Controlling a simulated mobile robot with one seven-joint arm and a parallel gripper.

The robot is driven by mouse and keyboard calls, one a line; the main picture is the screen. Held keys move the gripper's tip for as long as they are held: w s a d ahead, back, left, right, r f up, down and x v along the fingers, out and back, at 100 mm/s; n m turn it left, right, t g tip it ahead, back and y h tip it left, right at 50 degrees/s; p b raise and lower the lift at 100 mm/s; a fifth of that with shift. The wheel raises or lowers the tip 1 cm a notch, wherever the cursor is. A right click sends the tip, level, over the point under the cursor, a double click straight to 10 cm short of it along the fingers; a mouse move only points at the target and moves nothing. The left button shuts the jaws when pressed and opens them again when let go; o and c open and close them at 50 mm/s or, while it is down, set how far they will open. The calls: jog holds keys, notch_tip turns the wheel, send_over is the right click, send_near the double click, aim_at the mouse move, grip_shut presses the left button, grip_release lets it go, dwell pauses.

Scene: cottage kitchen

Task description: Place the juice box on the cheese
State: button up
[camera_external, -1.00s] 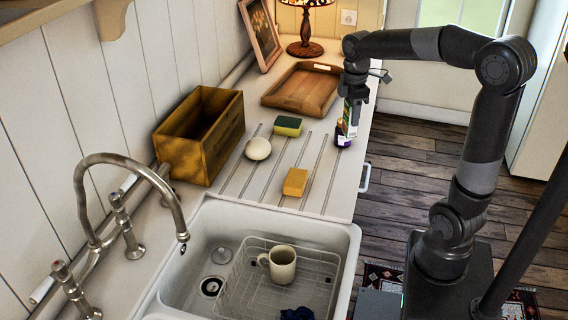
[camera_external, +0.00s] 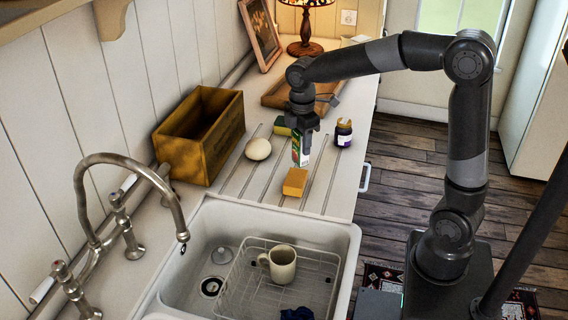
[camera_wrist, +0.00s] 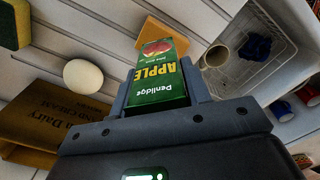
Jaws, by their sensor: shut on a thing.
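My gripper (camera_external: 301,128) points down over the ribbed drainboard and is shut on a green and white juice box (camera_external: 300,153), held upright. The juice box also fills the jaws in the wrist view (camera_wrist: 160,78), with "APPLE" on its face. The cheese (camera_external: 295,183), an orange-yellow block, lies on the drainboard just below the box, slightly toward the sink. Part of the cheese shows beyond the box in the wrist view (camera_wrist: 164,35). I cannot tell whether the box touches it.
A white egg (camera_external: 258,149) and wooden crate (camera_external: 199,144) stand left. A green-yellow sponge (camera_external: 282,126) is partly hidden behind my gripper. A dark jar (camera_external: 343,134) stands right. The sink (camera_external: 338,228) holds a rack and a mug (camera_external: 281,264). A wooden tray (camera_external: 275,94) lies behind.

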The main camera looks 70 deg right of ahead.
aim_at(296, 164)
jog(key=shift+w+a+f, duration=0.45)
jog(key=shift+w+a, duration=0.05)
jog(key=shift+f, duration=1.95)
jog(key=shift+f, duration=0.1)
jog(key=o, duration=1.1)
